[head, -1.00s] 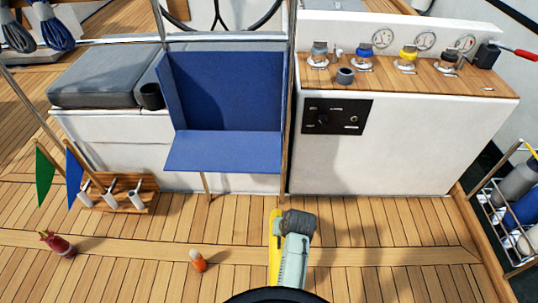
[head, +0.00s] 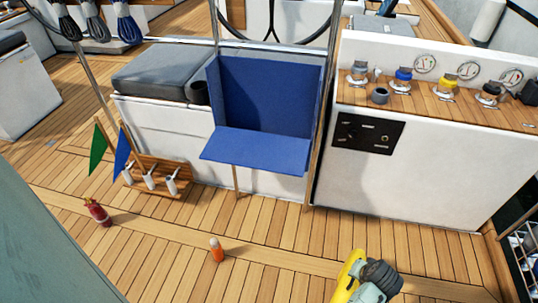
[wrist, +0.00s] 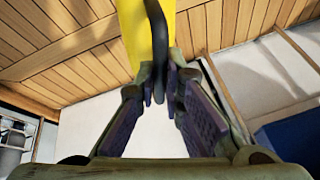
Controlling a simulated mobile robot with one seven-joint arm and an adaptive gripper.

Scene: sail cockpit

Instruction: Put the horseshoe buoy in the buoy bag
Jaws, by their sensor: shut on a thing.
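The horseshoe buoy is the yellow thing (head: 348,275) at the bottom right of the head view, seen almost edge-on and partly cut off. My gripper (wrist: 165,90) is shut on a dark strap or handle in front of the yellow buoy (wrist: 143,25) in the wrist view. The buoy is held up, and the deck shows behind it. The buoy bag (head: 262,100) is a blue open-fronted holder on posts in the middle of the head view, with a flap (head: 255,150) sticking out in front. It looks empty. My gripper is in front of it and to its right.
An orange canister (head: 217,250) and a red bottle (head: 97,212) stand on the deck. A wooden rack (head: 160,178) with green and blue flags is left of the bag.

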